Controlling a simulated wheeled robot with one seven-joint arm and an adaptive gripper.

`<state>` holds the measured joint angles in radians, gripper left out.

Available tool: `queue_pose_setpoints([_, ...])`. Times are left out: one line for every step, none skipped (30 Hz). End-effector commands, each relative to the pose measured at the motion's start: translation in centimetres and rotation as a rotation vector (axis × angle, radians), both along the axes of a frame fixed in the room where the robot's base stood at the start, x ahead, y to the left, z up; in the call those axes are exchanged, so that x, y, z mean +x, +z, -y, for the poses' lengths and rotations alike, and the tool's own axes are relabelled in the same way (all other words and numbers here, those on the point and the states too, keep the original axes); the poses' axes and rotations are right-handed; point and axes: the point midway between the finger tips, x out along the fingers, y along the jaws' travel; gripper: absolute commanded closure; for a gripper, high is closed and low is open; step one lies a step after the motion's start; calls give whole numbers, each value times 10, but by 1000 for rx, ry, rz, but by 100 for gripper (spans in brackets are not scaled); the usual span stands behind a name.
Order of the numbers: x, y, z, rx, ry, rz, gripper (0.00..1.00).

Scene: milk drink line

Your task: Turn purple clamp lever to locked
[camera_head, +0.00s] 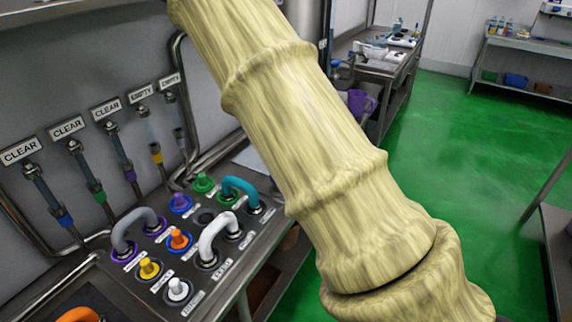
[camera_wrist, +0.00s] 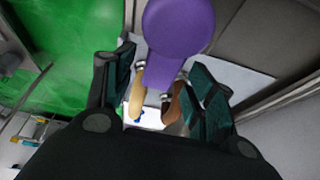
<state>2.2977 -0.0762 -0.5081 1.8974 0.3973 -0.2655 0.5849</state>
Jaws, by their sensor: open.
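In the wrist view a purple lever (camera_wrist: 178,28) with a broad rounded end and a narrower shaft shows at the top centre. Its shaft reaches down into the gap between the dark green fingers of my gripper (camera_wrist: 161,66). The fingers are apart on both sides of it, and I cannot tell whether either touches it. A tan part and a brown part show below the shaft, partly hidden. The lever's mount and its locked or unlocked position cannot be made out. In the head view my pale-covered arm fills the middle, and neither my gripper nor this lever shows.
A panel (camera_head: 190,283) with coloured plugs and curved hoses stands at the lower left. Labelled pipes run along the wall, some marked CLEAR or EMPTY. A purple jug (camera_head: 362,103) stands by the back bench. The green floor (camera_head: 460,150) at the right is open.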

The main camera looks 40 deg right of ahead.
Motion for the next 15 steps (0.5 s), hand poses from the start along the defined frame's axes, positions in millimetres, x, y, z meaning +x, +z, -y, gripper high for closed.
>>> queue_pose_setpoints([0, 7, -2, -1, 1, 2, 45])
queue_pose_setpoints([-1, 11, -4, -2, 0, 2, 45])
queue_pose_setpoints([-2, 17, -6, -2, 0, 2, 45])
queue_pose_setpoints([-3, 22, -8, -1, -1, 2, 45])
queue_pose_setpoints([-3, 27, -9, -1, 0, 3, 45])
queue_pose_setpoints([-4, 34, -12, -2, 1, 3, 45])
queue_pose_setpoints([-5, 40, -14, -2, 0, 3, 45])
queue_pose_setpoints([-6, 45, -16, -1, 0, 3, 45])
queue_pose_setpoints([-8, 51, -18, -1, -1, 2, 45])
queue_pose_setpoints([-8, 56, -20, -1, -1, 2, 45])
queue_pose_setpoints([-9, 62, -22, -2, -1, 4, 45])
queue_pose_setpoints([-10, 68, -25, -1, -1, 2, 45])
queue_pose_setpoints([-11, 72, -26, 0, -1, 2, 45])
queue_pose_setpoints([-11, 76, -28, -1, -1, 2, 45])
queue_pose_setpoints([-12, 82, -30, -1, -1, 2, 45])
